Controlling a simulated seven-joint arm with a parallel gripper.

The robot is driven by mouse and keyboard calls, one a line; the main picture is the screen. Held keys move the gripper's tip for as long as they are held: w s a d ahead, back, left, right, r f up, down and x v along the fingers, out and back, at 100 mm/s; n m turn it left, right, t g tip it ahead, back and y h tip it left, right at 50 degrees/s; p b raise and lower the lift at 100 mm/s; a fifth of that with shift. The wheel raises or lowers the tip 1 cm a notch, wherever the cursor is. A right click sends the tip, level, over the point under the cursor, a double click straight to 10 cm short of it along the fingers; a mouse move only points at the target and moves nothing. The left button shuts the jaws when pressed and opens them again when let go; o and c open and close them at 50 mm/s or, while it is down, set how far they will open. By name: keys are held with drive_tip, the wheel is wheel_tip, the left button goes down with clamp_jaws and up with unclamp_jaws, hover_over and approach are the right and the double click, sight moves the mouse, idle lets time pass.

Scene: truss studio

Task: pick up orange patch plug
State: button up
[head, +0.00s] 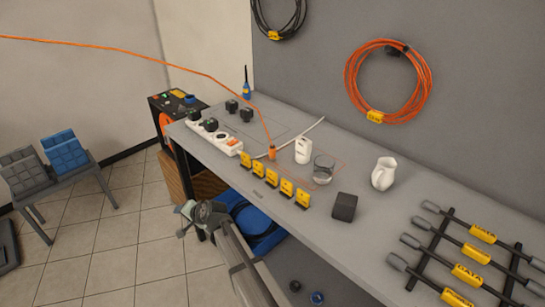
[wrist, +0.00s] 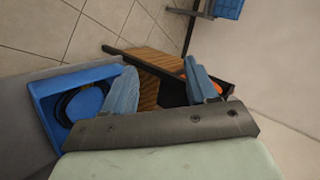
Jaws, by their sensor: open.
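The orange patch plug (head: 272,154) stands upright on the grey workbench (head: 330,215) in the head view, with an orange cable rising from its top towards the upper left. My gripper (head: 186,218) is in front of the bench's near edge, to the lower left of the plug and apart from it. In the wrist view my gripper (wrist: 158,72) shows two blue-grey fingers spread apart with nothing between them. The plug does not show in the wrist view.
A row of yellow tags (head: 272,180) stands near the plug along the front edge. A white power strip (head: 215,137), a white adapter (head: 303,150), a glass (head: 323,169), a dark block (head: 344,206) and a white jug (head: 384,173) are also on the bench. A blue tray (wrist: 48,115) sits below.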

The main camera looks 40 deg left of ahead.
sight(272, 147)
drive_tip(key=a+r+n, duration=0.4)
drive_tip(key=a+r, duration=0.1)
drive_tip(key=r, duration=0.2)
drive_tip(key=w+d+r+n+h, duration=0.1)
drive_tip(key=w+r+n+h, duration=0.1)
drive_tip(key=w, duration=0.5)
drive_tip(key=w+d+r+n+h, duration=0.1)
drive_tip(key=w+r+n+h, duration=0.1)
drive_tip(key=w+r+n, duration=0.3)
drive_tip(key=w+d+r+n+t+h, duration=0.1)
drive_tip(key=w+r+n, duration=0.3)
drive_tip(key=w, duration=0.4)
drive_tip(key=shift+w+d+r+h, duration=0.2)
drive_tip(key=shift+w+r+h, duration=0.2)
drive_tip(key=shift+r+h, duration=0.25)
drive_tip(key=w+d+r+n+t+h, duration=0.1)
drive_tip(key=w+d+r+n+h, duration=0.1)
drive_tip(key=w+d+r, duration=0.4)
drive_tip(key=w+d+r+n+h, duration=0.2)
drive_tip(key=w+d+n, duration=0.15)
drive_tip(key=w, duration=0.45)
drive_tip(key=shift+m, duration=0.45)
drive_tip(key=f, duration=0.7)
drive_tip(key=shift+s+d+f, duration=0.1)
drive_tip(key=shift+d+f, duration=0.25)
drive_tip(key=shift+d, duration=0.05)
drive_tip(key=shift+a+f, duration=0.15)
drive_tip(key=shift+f, duration=1.35)
drive_tip(key=shift+a+f, duration=0.1)
drive_tip(key=shift+f, duration=1.4)
